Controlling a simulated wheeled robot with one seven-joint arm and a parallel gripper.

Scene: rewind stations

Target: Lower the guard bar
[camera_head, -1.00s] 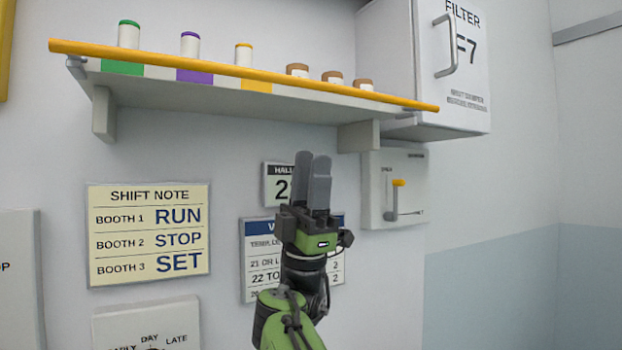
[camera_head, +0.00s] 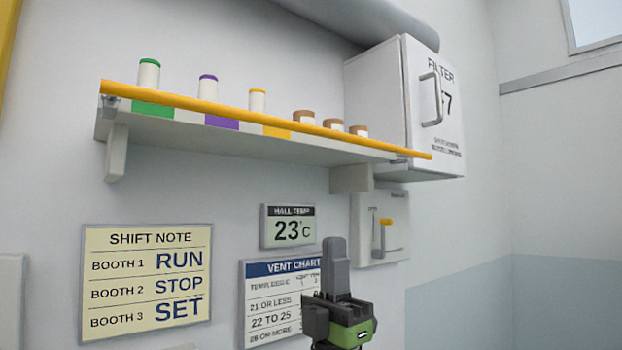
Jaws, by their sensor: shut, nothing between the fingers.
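The yellow guard bar (camera_head: 222,112) runs along the front of the wall shelf, from the upper left to the right near the filter cabinet. It sits raised, across the fronts of the bottles and jars. Its ends join small grey brackets at the shelf's ends. My gripper (camera_head: 335,245) is at the lower middle, pointing up, well below the bar and apart from it. Its fingers look together, with nothing between them. The shelf (camera_head: 215,140) carries green, purple and yellow front labels.
Green-, purple- and yellow-capped bottles (camera_head: 148,74) and brown-lidded jars (camera_head: 303,117) stand on the shelf. A filter cabinet (camera_head: 382,100) stands at the right. A lever box (camera_head: 365,245) is on the wall below. The wall also bears a shift note (camera_head: 147,280), a temperature display (camera_head: 288,226) and a vent chart (camera_head: 268,300).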

